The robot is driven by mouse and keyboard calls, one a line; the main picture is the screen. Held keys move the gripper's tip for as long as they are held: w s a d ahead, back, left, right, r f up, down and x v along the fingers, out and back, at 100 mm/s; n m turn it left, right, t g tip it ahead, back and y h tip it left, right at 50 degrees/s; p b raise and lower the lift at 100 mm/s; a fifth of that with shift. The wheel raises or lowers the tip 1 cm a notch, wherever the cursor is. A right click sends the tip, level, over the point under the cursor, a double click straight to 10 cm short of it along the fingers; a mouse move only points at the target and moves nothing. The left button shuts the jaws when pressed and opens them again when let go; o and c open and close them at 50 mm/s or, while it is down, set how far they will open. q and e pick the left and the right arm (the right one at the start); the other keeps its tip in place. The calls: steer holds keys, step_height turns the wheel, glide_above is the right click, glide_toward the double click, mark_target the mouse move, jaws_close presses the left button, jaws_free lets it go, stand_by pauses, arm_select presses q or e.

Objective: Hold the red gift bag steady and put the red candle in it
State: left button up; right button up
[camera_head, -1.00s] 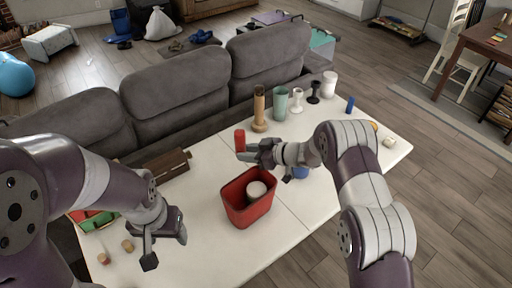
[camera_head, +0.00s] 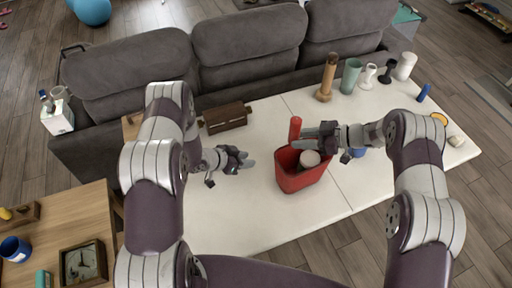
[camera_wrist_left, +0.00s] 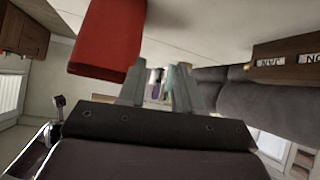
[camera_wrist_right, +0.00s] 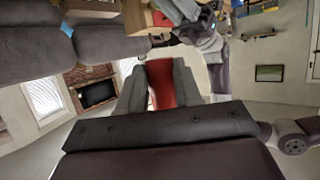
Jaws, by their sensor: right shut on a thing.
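The red gift bag (camera_head: 292,182) stands upright and open on the white table, with a pale round thing (camera_head: 310,158) inside. In the left wrist view the bag (camera_wrist_left: 108,40) is at the top left, apart from the fingers. My right gripper (camera_head: 305,134) is shut on the red candle (camera_head: 295,127), held roughly upright over the bag's back left rim. The candle (camera_wrist_right: 161,84) also shows between the fingers in the right wrist view. My left gripper (camera_head: 246,161) is open and empty, left of the bag and pointing towards it, not touching it.
A brown wooden box (camera_head: 227,118) lies behind my left gripper. A wooden holder (camera_head: 326,82), a teal cup (camera_head: 350,76) and several other pieces line the table's back right. A grey sofa (camera_head: 160,65) borders the back. The table front is clear.

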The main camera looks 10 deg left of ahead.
mark_target(285, 146)
arm_select(q)
steer(key=w+d+r+m+t+h, duration=0.1)
steer(key=w+d+r+m+h, duration=0.15)
steer(key=d+r, duration=0.2)
steer(key=shift+n+h, duration=0.45)
steer(key=x, duration=1)
steer(key=shift+w+d, duration=0.15)
steer(key=shift+d, duration=0.1)
arm_select(e)
steer(key=shift+d, duration=0.1)
arm_select(q)
jaws_close()
arm_select(e)
steer(key=m+t, duration=0.1)
steer(key=a+f+m+t, duration=0.1)
steer(key=f+m+t, duration=0.1)
steer(key=shift+s+a+f+t, duration=0.1)
steer(key=shift+s+a+t, duration=0.15)
steer(key=shift+a+t, duration=0.1)
steer(key=f+m+t, duration=0.1)
steer(key=d+f+m+t+h, duration=0.1)
steer(key=s+f+m+t, duration=0.1)
steer(key=f, duration=0.1)
steer(key=shift+d+t+h, duration=0.25)
steer(key=shift+h, duration=0.15)
